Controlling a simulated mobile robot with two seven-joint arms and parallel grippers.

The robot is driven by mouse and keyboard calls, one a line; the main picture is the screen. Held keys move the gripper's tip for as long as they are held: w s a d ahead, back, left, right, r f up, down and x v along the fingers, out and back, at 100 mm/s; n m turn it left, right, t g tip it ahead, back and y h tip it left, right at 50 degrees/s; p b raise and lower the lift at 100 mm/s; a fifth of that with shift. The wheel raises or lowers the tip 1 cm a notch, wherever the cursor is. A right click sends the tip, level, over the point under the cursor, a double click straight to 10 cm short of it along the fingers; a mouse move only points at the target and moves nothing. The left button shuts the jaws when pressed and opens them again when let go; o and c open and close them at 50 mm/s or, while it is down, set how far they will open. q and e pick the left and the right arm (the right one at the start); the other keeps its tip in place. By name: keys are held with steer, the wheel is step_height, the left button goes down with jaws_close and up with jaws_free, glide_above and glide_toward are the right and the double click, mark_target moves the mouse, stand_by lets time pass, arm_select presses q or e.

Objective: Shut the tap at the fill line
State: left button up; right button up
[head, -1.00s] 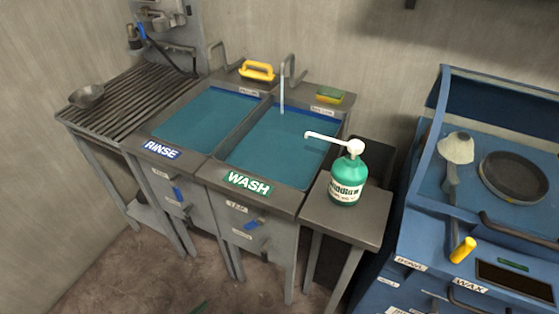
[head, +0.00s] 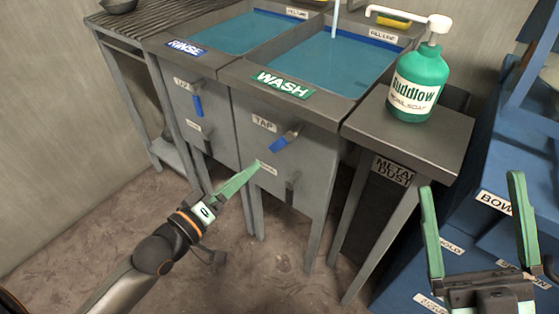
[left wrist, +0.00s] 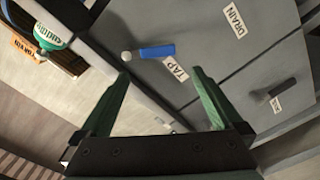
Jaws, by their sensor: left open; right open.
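The WASH tap lever (head: 285,139), with a blue grip, slants down to the left on the front of the right basin, beside its TAP label (head: 264,123). In the left wrist view the lever (left wrist: 157,51) lies just beyond the open fingertips (left wrist: 160,73). My right gripper (head: 473,185) is open and empty at the right.
The RINSE tap lever (head: 197,105) hangs straight down. A drain handle (head: 291,187) is below the WASH lever. A green soap pump bottle (head: 418,85) stands on the side shelf (head: 440,135). Blue equipment (head: 480,240) is at right. The floor before the basins is clear.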

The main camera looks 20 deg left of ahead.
mark_target(276, 145)
arm_select(q)
steer(key=b+x, duration=0.3)
steer(key=x, duration=0.9)
steer(key=shift+w+d+r, duration=0.15)
steer(key=shift+w, duration=0.1)
arm_select(e)
steer(key=shift+s+a+f+y, duration=0.1)
steer(key=shift+s+f+y, duration=0.2)
steer(key=shift+f, duration=0.25)
steer(key=shift+s+a+f+y, duration=0.1)
steer(key=shift+s+f+y, duration=0.1)
steer(key=shift+f+y, duration=0.25)
arm_select(q)
jaws_close()
arm_select(e)
steer(key=shift+n, duration=0.3)
